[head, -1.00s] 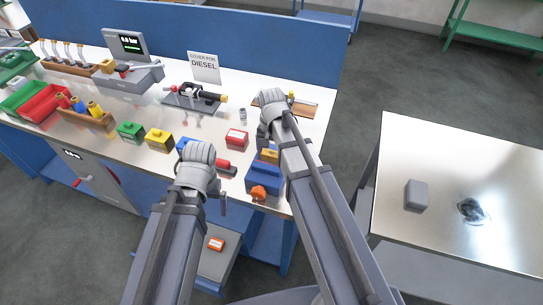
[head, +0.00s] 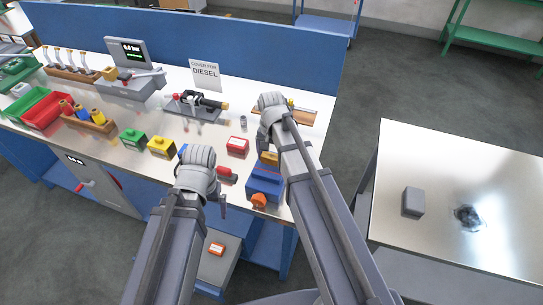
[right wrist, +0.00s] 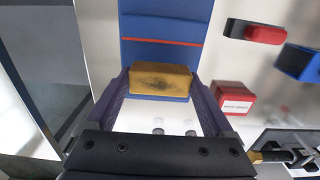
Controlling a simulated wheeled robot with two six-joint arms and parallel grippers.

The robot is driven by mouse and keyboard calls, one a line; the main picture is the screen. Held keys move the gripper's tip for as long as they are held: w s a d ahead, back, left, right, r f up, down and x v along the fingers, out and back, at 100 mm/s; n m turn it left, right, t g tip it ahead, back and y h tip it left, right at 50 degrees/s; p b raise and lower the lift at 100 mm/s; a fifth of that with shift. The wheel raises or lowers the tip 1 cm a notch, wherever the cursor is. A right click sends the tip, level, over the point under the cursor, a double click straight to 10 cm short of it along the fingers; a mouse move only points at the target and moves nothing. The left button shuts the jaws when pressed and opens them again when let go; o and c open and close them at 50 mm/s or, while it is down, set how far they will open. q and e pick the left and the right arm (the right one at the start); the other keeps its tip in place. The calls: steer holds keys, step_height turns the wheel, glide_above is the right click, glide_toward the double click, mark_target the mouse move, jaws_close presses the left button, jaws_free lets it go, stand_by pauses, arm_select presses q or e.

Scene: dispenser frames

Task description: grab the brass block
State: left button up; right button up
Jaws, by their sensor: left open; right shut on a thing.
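The brass block (right wrist: 160,80) is a dull gold brick with a dark mark on its face. It sits between the two purple fingers of my right gripper (right wrist: 161,88), which is shut on it. In the head view the brass block (head: 269,158) shows at the top of the blue dispenser (head: 263,187); I cannot tell whether it touches it. My right gripper's fingers are mostly hidden by my arm there. My left gripper (head: 222,205) is open in front of the bench, left of the dispenser, with its fingers only partly visible.
A red box (head: 237,145), a yellow block (head: 161,147) and a green block (head: 133,139) stand on the bench left of my right arm. An orange knob (head: 259,200) sits at the dispenser's front. A side table (head: 460,180) with a grey block is at right.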

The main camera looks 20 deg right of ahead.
mark_target(272, 156)
step_height(272, 156, up, 8)
steer(key=p, duration=0.6)
steer(key=shift+f, duration=0.35)
